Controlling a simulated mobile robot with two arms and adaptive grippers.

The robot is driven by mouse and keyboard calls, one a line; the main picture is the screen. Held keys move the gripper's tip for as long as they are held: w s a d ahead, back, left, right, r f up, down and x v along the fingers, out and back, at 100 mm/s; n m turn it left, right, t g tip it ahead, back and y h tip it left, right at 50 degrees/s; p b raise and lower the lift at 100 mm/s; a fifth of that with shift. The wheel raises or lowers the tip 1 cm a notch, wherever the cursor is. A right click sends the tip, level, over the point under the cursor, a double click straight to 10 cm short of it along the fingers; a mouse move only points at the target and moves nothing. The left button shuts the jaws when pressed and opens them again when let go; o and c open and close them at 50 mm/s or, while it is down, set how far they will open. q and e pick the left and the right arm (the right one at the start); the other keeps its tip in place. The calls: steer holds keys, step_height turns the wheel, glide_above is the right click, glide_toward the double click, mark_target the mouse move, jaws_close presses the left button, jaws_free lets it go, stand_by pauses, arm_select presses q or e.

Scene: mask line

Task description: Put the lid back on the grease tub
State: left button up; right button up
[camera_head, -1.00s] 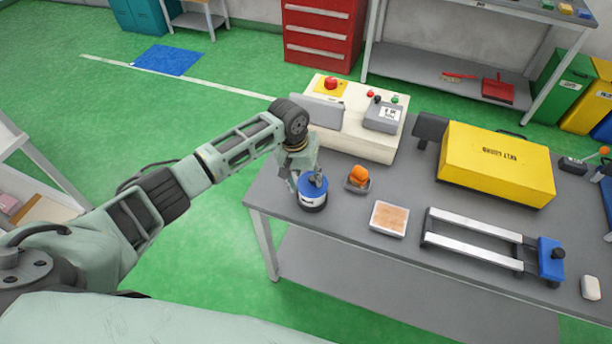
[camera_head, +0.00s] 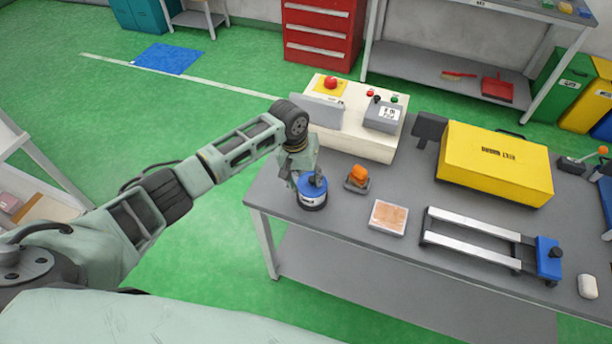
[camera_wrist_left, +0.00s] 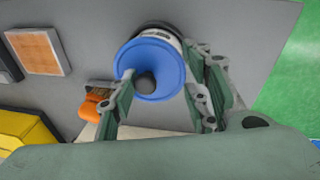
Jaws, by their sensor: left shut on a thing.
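The grease tub (camera_head: 312,206) is a short round container with a dark body and a white label, standing at the near left corner of the grey bench. Its blue lid (camera_head: 309,190) with a dark knob is over the tub's top; I cannot tell whether it is fully seated. In the left wrist view the lid (camera_wrist_left: 158,66) covers most of the tub (camera_wrist_left: 160,33). My left gripper (camera_head: 303,180) is shut on the lid, with a finger at either side of it in the left wrist view (camera_wrist_left: 165,90). My right gripper is out of view.
An orange-topped item (camera_head: 358,177) stands right of the tub. Farther right are a square tray (camera_head: 388,217), a metal rail frame (camera_head: 475,244) and a yellow box (camera_head: 495,163). A cream control console (camera_head: 355,140) is behind. The bench's left edge is close to the tub.

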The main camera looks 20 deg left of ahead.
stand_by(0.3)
arm_select(q)
steer(key=o, duration=1)
steer(key=shift+o, duration=0.7)
steer(key=o, duration=0.4)
step_height(320, 180, up, 5)
steer(key=p, duration=0.5)
steer(key=shift+f, duration=0.1)
steer(key=shift+r+p, duration=0.45)
steer(key=shift+r, duration=0.65)
